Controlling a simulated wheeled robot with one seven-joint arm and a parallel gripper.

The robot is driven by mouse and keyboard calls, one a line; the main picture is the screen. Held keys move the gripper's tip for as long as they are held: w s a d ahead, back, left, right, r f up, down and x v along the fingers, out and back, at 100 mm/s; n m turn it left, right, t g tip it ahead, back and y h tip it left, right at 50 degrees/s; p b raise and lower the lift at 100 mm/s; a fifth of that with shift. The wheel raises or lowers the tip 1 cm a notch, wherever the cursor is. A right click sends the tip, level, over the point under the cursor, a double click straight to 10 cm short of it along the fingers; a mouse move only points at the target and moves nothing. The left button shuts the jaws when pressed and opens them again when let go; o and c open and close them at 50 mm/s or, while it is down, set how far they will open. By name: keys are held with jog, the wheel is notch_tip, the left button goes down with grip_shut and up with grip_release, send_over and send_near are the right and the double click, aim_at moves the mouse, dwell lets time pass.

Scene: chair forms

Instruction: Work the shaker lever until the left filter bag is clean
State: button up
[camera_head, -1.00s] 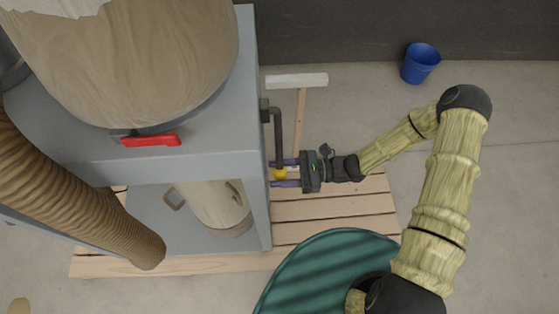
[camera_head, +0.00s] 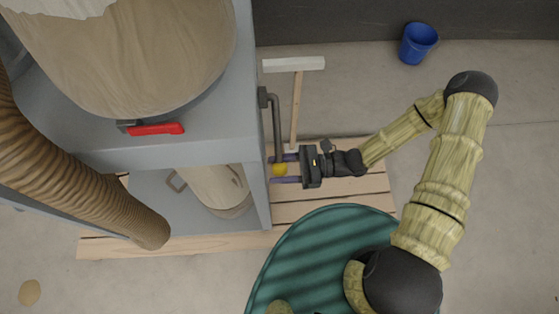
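A tan filter bag (camera_head: 150,55) bulges from the top of the grey machine at the upper left, with a pale patch (camera_head: 60,6) at the picture's top edge. How dusty it is cannot be judged. The fingers look parted, with no clear contact on the knob.
A red handle (camera_head: 156,129) sits under the bag. A ribbed brown hose (camera_head: 110,205) runs down the left. A pale bag (camera_head: 215,185) is in the lower bay. A T-shaped broom (camera_head: 294,65) lies behind the lever, and a blue bucket (camera_head: 418,43) stands at the back. Wooden pallet boards (camera_head: 330,207) lie below.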

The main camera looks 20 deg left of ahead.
jog(key=s+r+p, duration=0.1)
jog(key=s+d+r+p, duration=0.1)
jog(key=r+p, duration=0.1)
jog(key=shift+r, duration=0.2)
jog(key=shift+s+d+r+p, duration=0.2)
jog(key=shift+s+r+p, duration=0.15)
jog(key=shift+p, duration=0.15)
jog(key=shift+f, duration=0.15)
jog(key=shift+w+f+b, duration=0.1)
jog(key=shift+f+b, duration=0.2)
jog(key=shift+b, duration=0.05)
jog(key=w+f+b, duration=0.1)
jog(key=a+f+b, duration=0.1)
jog(key=w+f+b, duration=0.1)
jog(key=f, duration=0.1)
jog(key=shift+w+a, duration=0.3)
jog(key=shift+w, duration=0.15)
